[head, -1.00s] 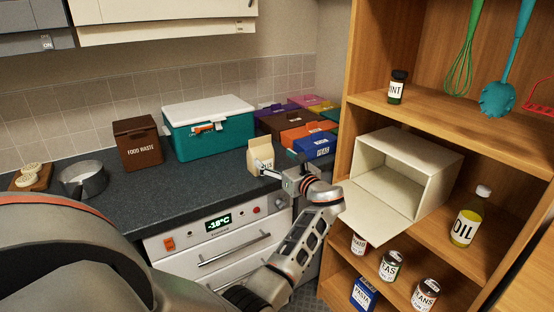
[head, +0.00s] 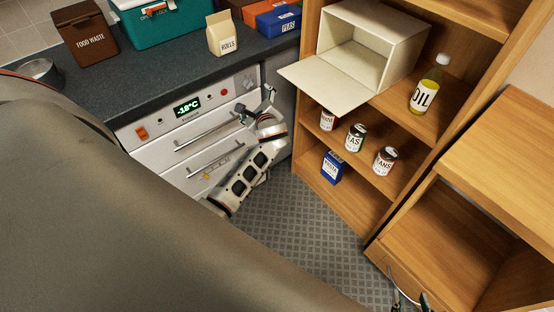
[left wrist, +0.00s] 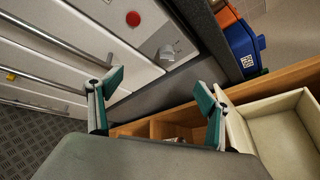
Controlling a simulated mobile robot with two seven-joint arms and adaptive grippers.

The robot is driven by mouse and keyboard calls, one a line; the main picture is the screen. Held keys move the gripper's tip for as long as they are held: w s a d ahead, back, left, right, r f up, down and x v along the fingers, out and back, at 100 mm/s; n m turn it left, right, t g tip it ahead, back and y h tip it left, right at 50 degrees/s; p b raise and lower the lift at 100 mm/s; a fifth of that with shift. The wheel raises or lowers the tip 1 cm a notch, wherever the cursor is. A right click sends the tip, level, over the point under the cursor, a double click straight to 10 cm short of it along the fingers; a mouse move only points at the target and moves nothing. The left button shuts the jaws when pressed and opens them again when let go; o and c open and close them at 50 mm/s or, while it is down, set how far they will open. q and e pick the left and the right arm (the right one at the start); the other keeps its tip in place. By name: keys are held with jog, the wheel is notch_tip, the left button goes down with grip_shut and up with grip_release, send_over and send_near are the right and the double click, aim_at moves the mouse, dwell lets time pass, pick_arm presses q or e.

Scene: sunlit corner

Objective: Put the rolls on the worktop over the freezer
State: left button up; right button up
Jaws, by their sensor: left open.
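The rolls (head: 223,33) are a cream carton with a ROLLS label. It stands upright near the front right edge of the dark worktop (head: 165,75), over the white freezer (head: 160,128) with its -18°C display. My left gripper (head: 268,98) is in front of the freezer's right side, below the worktop edge and apart from the carton. In the left wrist view its two teal-padded fingers (left wrist: 157,100) are spread with nothing between them. The rolls are not visible there. My right gripper (head: 410,300) is only partly in view at the bottom edge; its opening is unclear.
A brown food-waste bin (head: 90,35) and a teal cool box (head: 165,20) stand on the worktop. A wooden shelf unit on the right holds an open cream box (head: 350,60), an oil bottle (head: 425,92) and several cans. An open wooden cabinet (head: 455,235) is lower right.

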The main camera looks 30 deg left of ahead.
pick_arm(q)
jog(key=s+d+f+n+t+h, duration=0.1)
jog(key=s+d+f+n+h, duration=0.3)
jog(key=s+d+f, duration=0.5)
jog(key=s+d+f+n+h, duration=0.2)
jog(key=s+d+n+h, duration=0.2)
jog(key=s+d, duration=0.5)
jog(key=s+d+f+n+h, duration=0.2)
jog(key=s+d+n+h, duration=0.3)
jog(key=s+d, duration=0.3)
jog(key=shift+s+d+f+n+h, duration=0.35)
jog(key=shift+s+n, duration=0.35)
jog(key=shift+s, duration=0.35)
jog(key=shift+c, duration=0.4)
